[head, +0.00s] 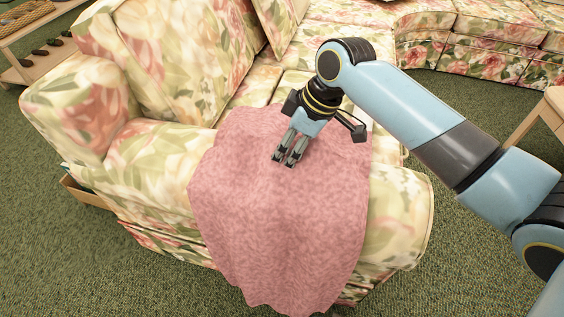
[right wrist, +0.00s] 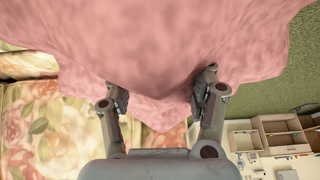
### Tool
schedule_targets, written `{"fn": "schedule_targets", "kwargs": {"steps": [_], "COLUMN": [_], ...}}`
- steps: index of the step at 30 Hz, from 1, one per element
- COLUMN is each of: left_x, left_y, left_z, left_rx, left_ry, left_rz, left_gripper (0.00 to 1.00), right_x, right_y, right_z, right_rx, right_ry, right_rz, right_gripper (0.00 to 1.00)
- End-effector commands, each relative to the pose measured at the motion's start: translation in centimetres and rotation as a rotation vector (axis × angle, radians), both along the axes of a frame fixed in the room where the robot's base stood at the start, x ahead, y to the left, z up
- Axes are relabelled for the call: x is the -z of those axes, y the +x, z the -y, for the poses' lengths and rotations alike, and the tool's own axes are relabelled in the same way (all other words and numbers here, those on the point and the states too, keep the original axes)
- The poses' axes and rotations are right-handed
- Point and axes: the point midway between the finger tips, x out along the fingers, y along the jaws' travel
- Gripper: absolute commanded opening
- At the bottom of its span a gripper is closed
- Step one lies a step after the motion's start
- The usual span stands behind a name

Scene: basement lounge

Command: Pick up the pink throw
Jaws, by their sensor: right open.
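The pink throw (head: 272,215) lies draped over the arm of a floral sofa (head: 401,212) and hangs down its front side in the head view. My right gripper (head: 283,163) is over the upper part of the throw, fingers pointing down at it. In the right wrist view the throw (right wrist: 160,40) fills the top of the picture, and a fold of it shows between and beyond the open fingers of my right gripper (right wrist: 162,95). I cannot tell whether the fingers touch the cloth. My left gripper is not in view.
Sofa cushions (head: 170,45) rise behind the throw at the left. A wooden table edge (head: 540,118) stands at the right. A wooden shelf (head: 30,50) with small dark objects is at the upper left. Green carpet (head: 480,240) is open at the right front.

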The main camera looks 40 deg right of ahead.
Motion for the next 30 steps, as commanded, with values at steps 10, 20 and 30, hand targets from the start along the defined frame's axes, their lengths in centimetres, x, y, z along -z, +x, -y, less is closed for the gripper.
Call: {"fn": "schedule_targets", "kwargs": {"steps": [10, 20, 30], "left_x": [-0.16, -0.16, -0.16], "left_y": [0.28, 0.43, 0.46], "left_z": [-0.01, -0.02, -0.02], "left_rx": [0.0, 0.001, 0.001], "left_ry": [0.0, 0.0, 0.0], "left_rz": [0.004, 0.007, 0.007], "left_gripper": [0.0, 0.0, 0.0], "right_x": [0.21, 0.2, 0.2], "right_y": [-0.02, -0.02, -0.03], "right_z": [-0.01, -0.01, 0.0], "right_rx": [0.0, 0.0, 0.0], "right_ry": [0.0, 0.0, -0.001], "right_rz": [0.0, 0.0, -0.001], "right_gripper": [0.56, 0.17, 0.0]}}
